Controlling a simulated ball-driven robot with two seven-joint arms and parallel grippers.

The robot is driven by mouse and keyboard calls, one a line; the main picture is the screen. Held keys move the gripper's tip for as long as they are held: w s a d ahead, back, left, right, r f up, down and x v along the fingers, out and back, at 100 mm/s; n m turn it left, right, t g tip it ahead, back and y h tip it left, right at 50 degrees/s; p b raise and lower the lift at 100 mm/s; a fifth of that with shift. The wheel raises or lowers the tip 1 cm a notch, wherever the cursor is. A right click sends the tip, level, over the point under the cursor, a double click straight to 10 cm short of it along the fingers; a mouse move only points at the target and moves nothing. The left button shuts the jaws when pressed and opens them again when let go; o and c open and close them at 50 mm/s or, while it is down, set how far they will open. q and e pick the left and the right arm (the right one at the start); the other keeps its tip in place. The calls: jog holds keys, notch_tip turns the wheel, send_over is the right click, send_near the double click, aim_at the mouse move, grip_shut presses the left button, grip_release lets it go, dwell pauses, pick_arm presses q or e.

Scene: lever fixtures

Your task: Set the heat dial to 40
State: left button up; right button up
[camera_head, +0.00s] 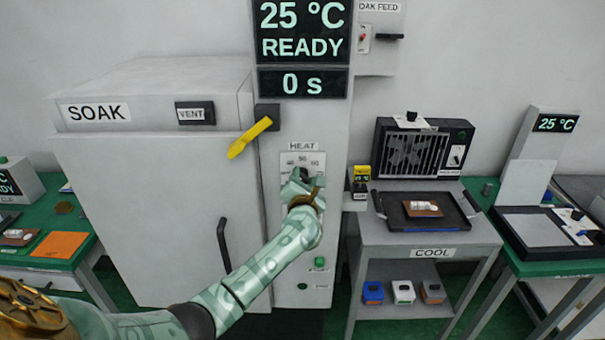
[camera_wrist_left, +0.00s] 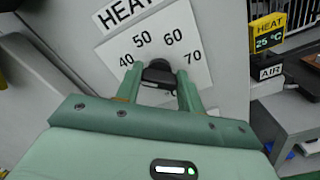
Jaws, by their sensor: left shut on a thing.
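The heat dial shows as a black knob (camera_wrist_left: 158,74) on a white scale plate (camera_wrist_left: 178,38) marked 40, 50, 60 and 70 in the left wrist view. In the head view the HEAT plate (camera_head: 303,160) is on the grey column, right of the SOAK oven door. My left gripper (camera_wrist_left: 158,84) has a finger on either side of the knob and is shut on it. The gripper (camera_head: 302,178) hides most of the dial in the head view. Which number the knob points at cannot be told. My right gripper is not in view.
A display (camera_head: 302,30) above reads 25 °C, READY, with 0 s below. A yellow door lever (camera_head: 249,138) juts out up and left of the dial. A small HEAT/AIR box (camera_head: 360,182) is close on the right, beside the COOL table (camera_head: 432,240).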

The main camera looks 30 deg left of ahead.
pick_arm(q)
jog(key=shift+m+p, duration=0.3)
jog(key=shift+m, duration=0.2)
jog(key=shift+f, duration=0.1)
jog(key=o, duration=1)
jog(key=shift+d, duration=0.1)
jog(key=p+v, duration=0.1)
jog(key=v, duration=1.5)
jog(key=shift+s+p, duration=0.2)
jog(key=shift+p, duration=0.1)
